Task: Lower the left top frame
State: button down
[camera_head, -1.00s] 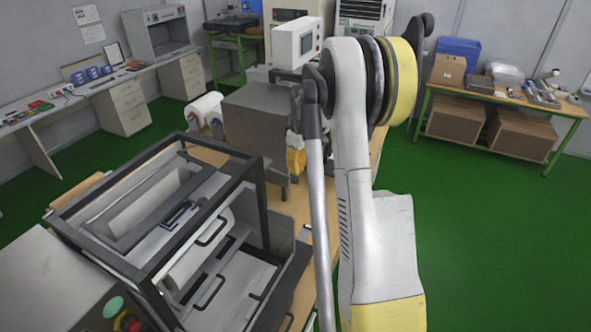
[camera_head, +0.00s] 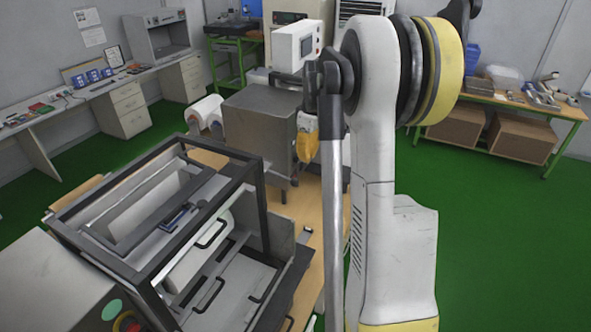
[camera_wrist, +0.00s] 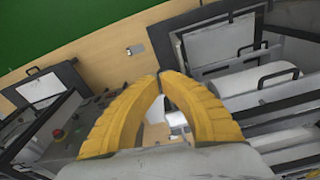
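A dark open frame (camera_head: 207,214) stands above the bench machine at the lower left of the head view, raised over grey panels. I cannot tell for sure which part is the left top frame. The wrist view shows dark-framed equipment on both sides, with handled panels (camera_wrist: 222,42) at right and a frame bar (camera_wrist: 40,128) at left. My gripper (camera_wrist: 160,76) has two yellow fingers whose tips meet, with nothing visible between them.
A grey box-shaped machine (camera_head: 262,118) stands behind the frame. A control panel with a green and a red button (camera_head: 112,309) is at the lower left. A side table with brown boxes (camera_head: 520,135) is at right. Green floor is clear at right.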

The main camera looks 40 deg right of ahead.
jog(key=r, duration=0.5)
jog(key=shift+s+d+r, duration=0.1)
jog(key=shift+s+r, duration=0.15)
jog(key=shift+s, duration=0.05)
jog(key=shift+f, duration=0.1)
